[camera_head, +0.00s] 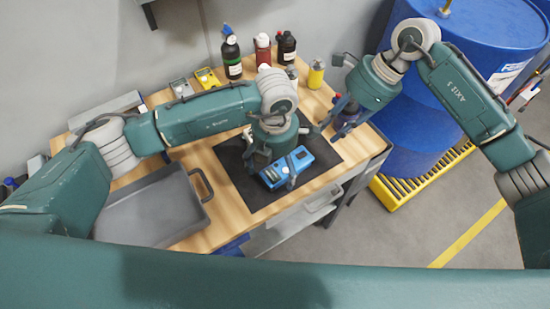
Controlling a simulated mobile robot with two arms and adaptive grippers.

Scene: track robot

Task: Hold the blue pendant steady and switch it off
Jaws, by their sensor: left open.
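The blue pendant (299,158) lies on a dark mat (237,183) near the front right of the wooden bench. My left gripper (272,172) points down over the pendant and is open. One finger is beside its left end and another crosses in front of its top face. I cannot tell whether they touch it. The wrist hides the pendant's far side, and its switch is too small to make out. My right gripper (330,130) is over the bench's right side, behind and right of the pendant, with its fingers apart and apparently empty.
A grey tray (150,213) lies at the bench's front left. Bottles (232,60) stand along the back, with a yellow meter (207,78) and a yellow can (316,75). Blue drums (425,125) stand right of the bench on a yellow pallet (405,193).

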